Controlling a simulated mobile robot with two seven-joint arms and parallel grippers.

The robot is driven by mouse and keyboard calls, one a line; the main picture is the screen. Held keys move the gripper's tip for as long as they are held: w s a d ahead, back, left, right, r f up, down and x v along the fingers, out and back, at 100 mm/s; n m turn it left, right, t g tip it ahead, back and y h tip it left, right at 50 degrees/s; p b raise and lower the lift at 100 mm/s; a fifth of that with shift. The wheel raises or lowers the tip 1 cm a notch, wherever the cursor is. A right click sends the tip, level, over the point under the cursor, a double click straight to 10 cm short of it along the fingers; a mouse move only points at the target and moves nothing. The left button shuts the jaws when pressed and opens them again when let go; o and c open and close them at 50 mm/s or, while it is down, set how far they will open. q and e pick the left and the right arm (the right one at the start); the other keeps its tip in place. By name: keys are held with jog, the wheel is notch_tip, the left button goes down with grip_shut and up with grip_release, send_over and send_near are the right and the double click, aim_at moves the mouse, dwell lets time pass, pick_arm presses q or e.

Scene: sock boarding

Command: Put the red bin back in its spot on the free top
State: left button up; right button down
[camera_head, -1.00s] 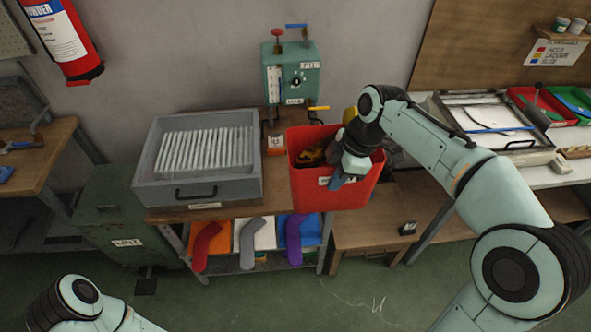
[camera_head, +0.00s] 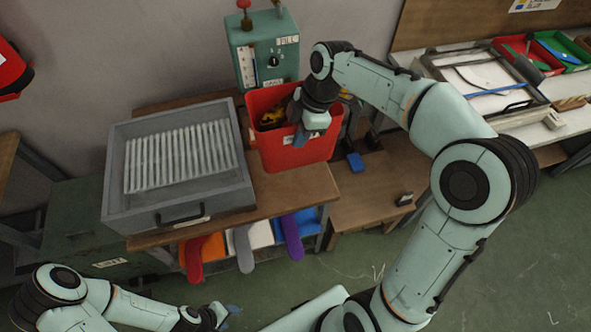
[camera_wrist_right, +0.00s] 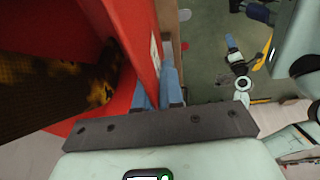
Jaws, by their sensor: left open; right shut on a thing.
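The red bin (camera_head: 283,158) stands upright over the right part of the wooden top (camera_head: 300,190), close to the right side of the grey tray. Whether its base touches the wood is hard to tell. It holds something yellow and dark. My right gripper (camera_head: 300,137) is shut on the bin's front wall from above. The right wrist view shows the red wall (camera_wrist_right: 140,40) between the blue fingers (camera_wrist_right: 168,88). My left gripper (camera_head: 232,310) is open and empty, low in front of the bench.
The grey tray (camera_head: 230,190) with white ribs fills the left of the top. A green gauge box (camera_head: 262,50) stands behind the bin. Coloured sock shapes (camera_head: 243,250) hang below the front edge. Bare wood lies in front of the bin. A lower bench (camera_head: 365,190) stands right.

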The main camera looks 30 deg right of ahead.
pick_arm(q)
jog(key=shift+s+f+b, duration=0.45)
jog(key=shift+s+f, duration=0.3)
jog(key=shift+f, duration=0.1)
pick_arm(e)
notch_tip(320, 180, down, 16)
jog(key=shift+r, duration=0.25)
jog(key=shift+f, duration=0.15)
jog(key=c, duration=1.6)
grip_release()
jog(key=o, duration=0.3)
jog(key=shift+s, duration=0.1)
pick_arm(q)
jog(key=shift+s+f, duration=0.1)
jog(key=shift+s, duration=0.05)
pick_arm(e)
jog(key=shift+o, duration=0.2)
